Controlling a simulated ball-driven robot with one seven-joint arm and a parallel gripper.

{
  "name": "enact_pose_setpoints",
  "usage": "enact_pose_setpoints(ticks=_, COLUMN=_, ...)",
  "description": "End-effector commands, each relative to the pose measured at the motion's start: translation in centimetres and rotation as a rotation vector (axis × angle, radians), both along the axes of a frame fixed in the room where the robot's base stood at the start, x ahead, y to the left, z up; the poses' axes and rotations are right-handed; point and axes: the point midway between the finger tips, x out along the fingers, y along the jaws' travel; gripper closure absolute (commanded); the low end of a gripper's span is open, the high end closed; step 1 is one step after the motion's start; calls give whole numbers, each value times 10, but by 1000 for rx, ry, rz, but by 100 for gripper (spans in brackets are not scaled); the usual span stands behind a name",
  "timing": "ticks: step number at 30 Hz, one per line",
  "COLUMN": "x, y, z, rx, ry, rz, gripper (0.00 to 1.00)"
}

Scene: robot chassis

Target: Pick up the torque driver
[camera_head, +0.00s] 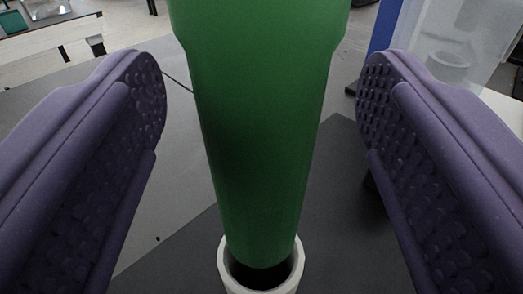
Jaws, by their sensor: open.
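A large green tapered body, which looks like the torque driver (262,130), stands upright in the middle of the view. Its narrow lower end sits inside a white ring-shaped holder (232,278) at the bottom. Its top runs out of the frame. My gripper (262,105) is open, with one purple, dimpled finger on the left and one on the right of the green body. There is a clear gap on both sides, and neither finger touches it.
A dark grey surface (340,210) lies behind the holder, with lighter grey floor (190,190) to the left. A translucent bin (460,40) with a blue edge stands at the upper right. A white table (50,38) is far back at the upper left.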

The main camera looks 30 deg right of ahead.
Motion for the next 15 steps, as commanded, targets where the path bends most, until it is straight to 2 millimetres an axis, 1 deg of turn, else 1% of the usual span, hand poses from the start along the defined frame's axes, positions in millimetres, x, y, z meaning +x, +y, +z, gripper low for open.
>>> enact_pose_setpoints(ticks=1, x=6, y=-4, z=-1, rx=0, ry=-2, rz=-1, gripper=29)
enact_pose_setpoints(ticks=4, x=13, y=-9, z=-1, rx=0, ry=0, rz=-1, gripper=29)
enact_pose_setpoints(ticks=11, x=15, y=-10, z=0, rx=-1, ry=1, rz=1, gripper=29)
enact_pose_setpoints(ticks=12, x=14, y=-10, z=0, rx=-1, ry=1, rz=1, gripper=38)
enact_pose_setpoints(ticks=14, x=14, y=-10, z=0, rx=-1, ry=1, rz=0, gripper=52)
enact_pose_setpoints(ticks=15, x=14, y=-9, z=0, rx=0, ry=0, rz=0, gripper=61)
